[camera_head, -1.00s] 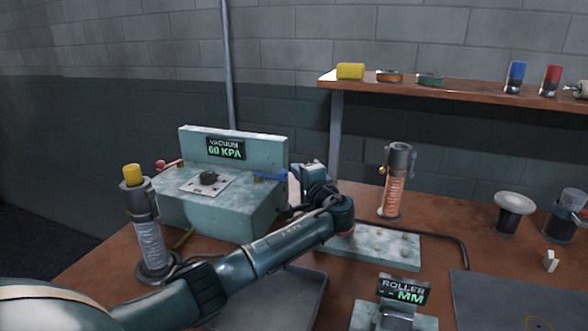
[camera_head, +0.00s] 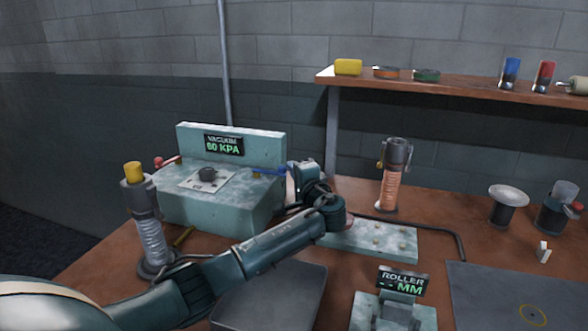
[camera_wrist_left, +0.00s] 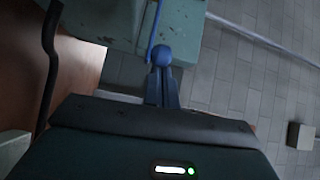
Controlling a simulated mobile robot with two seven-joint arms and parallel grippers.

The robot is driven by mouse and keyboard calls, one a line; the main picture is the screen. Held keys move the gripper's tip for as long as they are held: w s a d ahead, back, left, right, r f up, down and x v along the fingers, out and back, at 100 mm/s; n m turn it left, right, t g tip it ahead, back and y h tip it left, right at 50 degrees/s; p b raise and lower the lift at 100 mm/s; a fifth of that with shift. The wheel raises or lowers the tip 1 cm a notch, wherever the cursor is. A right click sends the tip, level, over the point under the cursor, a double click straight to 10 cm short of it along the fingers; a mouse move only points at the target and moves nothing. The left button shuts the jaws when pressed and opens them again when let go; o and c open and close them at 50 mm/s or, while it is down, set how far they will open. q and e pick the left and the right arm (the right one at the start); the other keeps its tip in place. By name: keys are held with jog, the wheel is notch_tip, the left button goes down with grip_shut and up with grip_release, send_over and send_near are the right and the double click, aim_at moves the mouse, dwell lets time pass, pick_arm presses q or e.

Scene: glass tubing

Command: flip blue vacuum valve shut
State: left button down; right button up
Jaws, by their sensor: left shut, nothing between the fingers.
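The blue vacuum valve lever (camera_head: 270,171) sticks out at the right end of the pale green vacuum unit (camera_head: 215,205). In the head view it lies roughly level, pointing right towards my left gripper (camera_head: 288,172). In the left wrist view the blue lever (camera_wrist_left: 154,30) runs down from the unit's edge to the tips of my left gripper (camera_wrist_left: 162,72). The fingers are shut with nothing held between them. The tips are at or very close to the lever's end; contact is not clear. My right gripper is not in view.
A red lever (camera_head: 166,162) is at the unit's left end. A yellow-capped tube stand (camera_head: 150,230) stands in front left. A stand with a copper coil (camera_head: 392,178) and a roller device (camera_head: 398,300) are to the right. A shelf (camera_head: 460,88) hangs behind.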

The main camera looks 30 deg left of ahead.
pick_arm(q)
jog(key=shift+s+m+t+h+p, duration=0.4)
jog(key=shift+m+t+h, duration=0.1)
jog(key=shift+t, duration=0.2)
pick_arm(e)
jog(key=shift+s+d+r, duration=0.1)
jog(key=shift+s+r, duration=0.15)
pick_arm(q)
jog(key=s+m+t+h+p, duration=0.2)
jog(key=s+m+t+h, duration=0.1)
jog(key=h, duration=0.1)
jog(key=shift+s+m+t, duration=0.3)
jog(key=shift+m, duration=0.1)
jog(key=s+m+t+h, duration=0.1)
jog(key=h, duration=0.1)
jog(key=s+m+h, duration=0.1)
jog(key=h, duration=0.1)
jog(key=shift+a+t, duration=0.35)
jog(key=shift+t, duration=0.05)
jog(key=shift+s+a, duration=0.25)
jog(key=shift+s, duration=0.25)
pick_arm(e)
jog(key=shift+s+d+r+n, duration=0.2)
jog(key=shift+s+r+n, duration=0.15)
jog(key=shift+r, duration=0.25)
pick_arm(q)
jog(key=shift+a, duration=0.1)
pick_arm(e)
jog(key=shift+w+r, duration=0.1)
